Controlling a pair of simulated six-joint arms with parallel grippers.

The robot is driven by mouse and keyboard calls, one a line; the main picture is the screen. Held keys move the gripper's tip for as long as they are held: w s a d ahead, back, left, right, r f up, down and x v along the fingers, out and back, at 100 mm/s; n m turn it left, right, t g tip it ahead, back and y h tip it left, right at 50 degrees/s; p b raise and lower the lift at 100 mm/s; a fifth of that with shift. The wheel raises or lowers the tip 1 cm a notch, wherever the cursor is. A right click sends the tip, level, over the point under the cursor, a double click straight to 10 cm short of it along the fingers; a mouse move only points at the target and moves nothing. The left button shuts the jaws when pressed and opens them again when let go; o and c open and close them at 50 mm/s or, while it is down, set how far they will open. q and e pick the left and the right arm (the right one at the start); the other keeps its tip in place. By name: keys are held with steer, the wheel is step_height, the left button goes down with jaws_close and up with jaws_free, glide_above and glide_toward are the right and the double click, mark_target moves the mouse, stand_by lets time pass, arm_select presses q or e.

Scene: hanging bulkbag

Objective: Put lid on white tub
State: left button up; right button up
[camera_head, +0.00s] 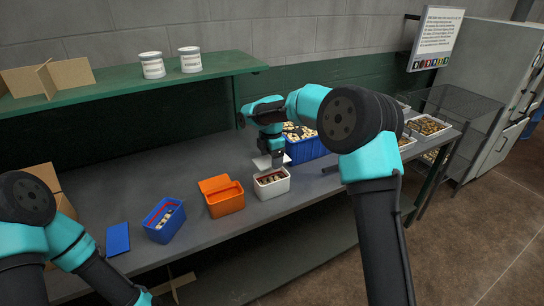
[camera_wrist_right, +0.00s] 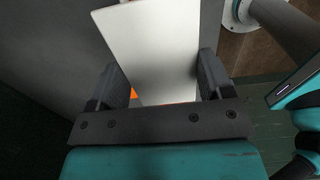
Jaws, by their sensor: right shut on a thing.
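The white tub (camera_head: 272,188) stands open on the grey bench, with small brownish items inside. My right gripper (camera_head: 274,158) is just behind and above the tub, shut on the flat white lid (camera_head: 262,162). In the right wrist view the lid (camera_wrist_right: 155,40) sits between the two fingers of the gripper (camera_wrist_right: 160,70). In the head view the lid is apart from the tub's rim as far as I can tell; part of it is hidden by the gripper. My left arm shows at lower left; its gripper is out of frame.
An orange tub (camera_head: 226,201) with an orange lid (camera_head: 214,183) at its back edge stands left of the white tub. Further left are an open blue tub (camera_head: 164,221) and a blue lid (camera_head: 118,239). A larger blue crate (camera_head: 306,150) stands behind my right gripper.

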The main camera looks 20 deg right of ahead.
mark_target(272, 172)
steer(key=shift+f, duration=2.7)
steer(key=shift+s+f, duration=0.1)
steer(key=shift+f, duration=0.65)
stand_by(0.7)
steer(key=o, duration=0.9)
steer(key=shift+f, duration=0.1)
steer(key=shift+r, duration=3.75)
